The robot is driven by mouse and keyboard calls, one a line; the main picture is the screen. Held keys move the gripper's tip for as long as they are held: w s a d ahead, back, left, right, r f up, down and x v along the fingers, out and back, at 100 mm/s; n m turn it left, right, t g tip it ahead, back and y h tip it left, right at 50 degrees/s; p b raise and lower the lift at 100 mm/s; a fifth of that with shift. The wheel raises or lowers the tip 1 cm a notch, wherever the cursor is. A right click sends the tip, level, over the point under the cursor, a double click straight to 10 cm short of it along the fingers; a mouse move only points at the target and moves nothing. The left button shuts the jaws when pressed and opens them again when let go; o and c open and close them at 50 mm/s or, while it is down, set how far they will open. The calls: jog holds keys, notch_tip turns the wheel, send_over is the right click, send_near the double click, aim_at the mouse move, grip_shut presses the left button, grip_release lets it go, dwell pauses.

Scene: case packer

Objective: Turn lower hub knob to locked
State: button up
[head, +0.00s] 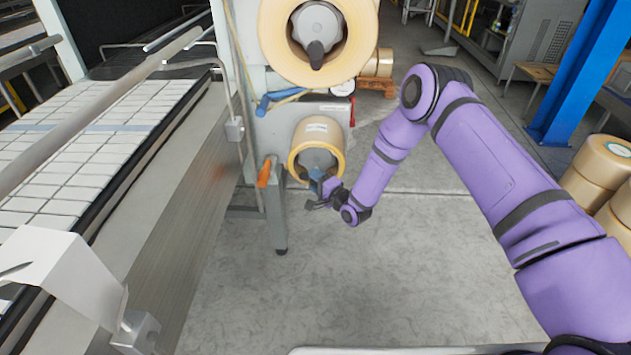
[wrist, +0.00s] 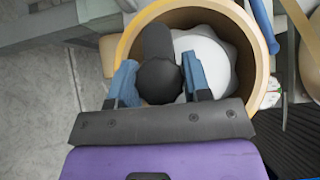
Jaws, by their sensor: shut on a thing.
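The lower hub (wrist: 212,52) is a pale disc inside a tan tape roll (head: 316,133) low on the grey machine. Its dark knob (wrist: 158,75) shows in the wrist view, between the two blue fingers of my gripper (wrist: 157,84). My gripper is shut on this knob. In the head view my gripper (head: 318,190) is at the lower front of the roll and hides the knob. I cannot tell from these frames which setting the knob is at.
Above is a larger tape roll (head: 355,40) on an upper hub with its own dark knob (head: 316,50). An orange handle (head: 264,173) and a blue handle (head: 263,105) are just left of the lower roll. A conveyor (head: 85,150) runs along the left. Floor below is clear.

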jog(key=n+g+h, duration=0.2)
jog(key=shift+n, duration=0.4)
jog(key=n+g+h, duration=0.1)
jog(key=n+h, duration=0.1)
jog(key=h, duration=0.1)
jog(key=shift+h, duration=0.3)
jog(key=n+g+h, duration=0.1)
jog(key=n+h, duration=0.1)
jog(key=h, duration=0.1)
jog(key=shift+a, duration=0.15)
jog(key=shift+n+h, duration=1)
jog(key=shift+h, duration=0.8)
jog(key=o, duration=0.9)
jog(key=shift+s+r, duration=0.1)
